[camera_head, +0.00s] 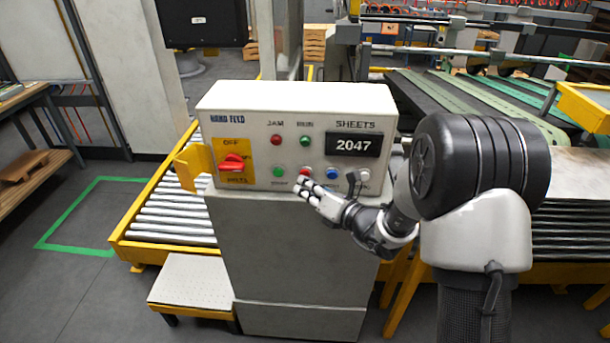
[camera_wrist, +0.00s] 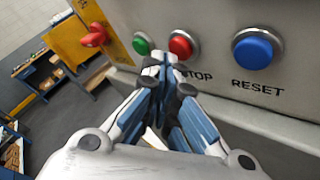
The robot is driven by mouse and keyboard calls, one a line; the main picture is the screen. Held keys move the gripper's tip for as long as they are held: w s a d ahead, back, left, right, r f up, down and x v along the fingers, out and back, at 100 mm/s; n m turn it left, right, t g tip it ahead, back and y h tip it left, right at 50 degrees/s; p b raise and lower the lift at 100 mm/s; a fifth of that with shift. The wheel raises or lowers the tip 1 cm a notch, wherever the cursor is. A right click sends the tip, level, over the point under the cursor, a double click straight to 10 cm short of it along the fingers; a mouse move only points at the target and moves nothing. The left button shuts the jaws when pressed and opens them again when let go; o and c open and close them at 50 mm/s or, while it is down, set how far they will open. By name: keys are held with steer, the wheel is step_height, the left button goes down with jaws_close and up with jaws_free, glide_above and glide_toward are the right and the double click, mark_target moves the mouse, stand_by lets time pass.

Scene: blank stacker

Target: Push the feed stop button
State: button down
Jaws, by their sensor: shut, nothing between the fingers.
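The control box (camera_head: 220,108) stands on a grey pedestal and carries a row of buttons along its lower front. The red stop button (camera_wrist: 181,46) sits between the green button (camera_wrist: 142,44) and the blue reset button (camera_wrist: 253,50); in the head view the red button (camera_head: 304,172) is partly behind my fingers. My gripper (camera_head: 304,188) is shut and empty, just in front of and slightly below the red button. In the wrist view the fingertips (camera_wrist: 160,62) appear just below and left of the red button; I cannot tell whether they touch it.
A red rotary switch (camera_head: 231,163) on a yellow plate is at the box's left. A display reading 2047 (camera_head: 354,145) and red and green lamps are above the buttons. A roller conveyor (camera_head: 170,208) runs behind the pedestal, with a low step (camera_head: 192,281) at left.

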steer(key=shift+s, duration=0.3)
steer(key=s, duration=0.5)
steer(key=shift+a+b, duration=0.1)
steer(key=shift+b, duration=0.2)
stand_by(0.6)
